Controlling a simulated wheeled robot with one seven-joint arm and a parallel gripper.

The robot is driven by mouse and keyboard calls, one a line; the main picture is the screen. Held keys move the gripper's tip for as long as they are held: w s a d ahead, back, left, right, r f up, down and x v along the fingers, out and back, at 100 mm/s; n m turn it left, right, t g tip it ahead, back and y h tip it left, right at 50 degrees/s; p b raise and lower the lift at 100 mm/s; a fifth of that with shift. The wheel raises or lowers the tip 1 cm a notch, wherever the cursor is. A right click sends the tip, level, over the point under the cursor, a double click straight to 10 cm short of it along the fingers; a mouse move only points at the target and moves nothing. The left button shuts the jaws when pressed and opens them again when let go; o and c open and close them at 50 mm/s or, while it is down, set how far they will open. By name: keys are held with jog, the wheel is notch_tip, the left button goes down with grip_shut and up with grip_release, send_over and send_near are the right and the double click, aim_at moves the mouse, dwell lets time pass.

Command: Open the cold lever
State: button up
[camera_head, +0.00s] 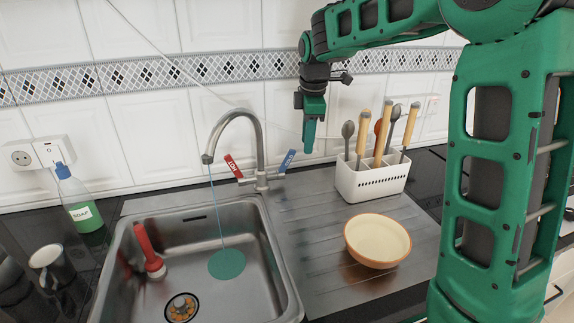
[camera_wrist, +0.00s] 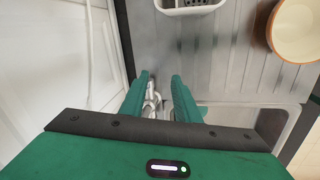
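The chrome tap (camera_head: 258,140) stands behind the sink, its spout curving left. Its cold lever (camera_head: 287,161) has a blue tag and sticks out to the right, angled up. Its hot lever (camera_head: 233,167) has a red tag marked HOT and is on the left. My gripper (camera_head: 309,150) points down, just right of and slightly above the cold lever, apparently apart from it. In the wrist view my gripper (camera_wrist: 160,78) is open and empty, its two green fingers spread. Part of the tap (camera_wrist: 152,103) shows between them. The cold lever's tag cannot be made out there.
A white utensil holder (camera_head: 372,182) stands right of my gripper, its tall handles close by. A bowl (camera_head: 377,240) sits on the drainer. The sink (camera_head: 190,230) holds a red-handled brush (camera_head: 149,247). A thin blue line drops from the spout to a teal disc (camera_head: 226,264). Tiled wall behind.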

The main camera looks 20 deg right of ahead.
aim_at(288, 165)
jog(key=w+a+n, duration=0.1)
jog(key=w+a, duration=0.1)
jog(key=w+a+n, duration=0.1)
jog(key=shift+w+a+f+n, duration=0.3)
jog(key=shift+w+a, duration=0.05)
jog(key=shift+a, duration=0.05)
jog(key=f, duration=0.3)
jog(key=w+f, duration=0.1)
jog(key=f, duration=0.3)
jog(key=w+f, duration=0.1)
jog(key=f, duration=0.2)
jog(key=shift+w+f, duration=0.15)
grip_shut()
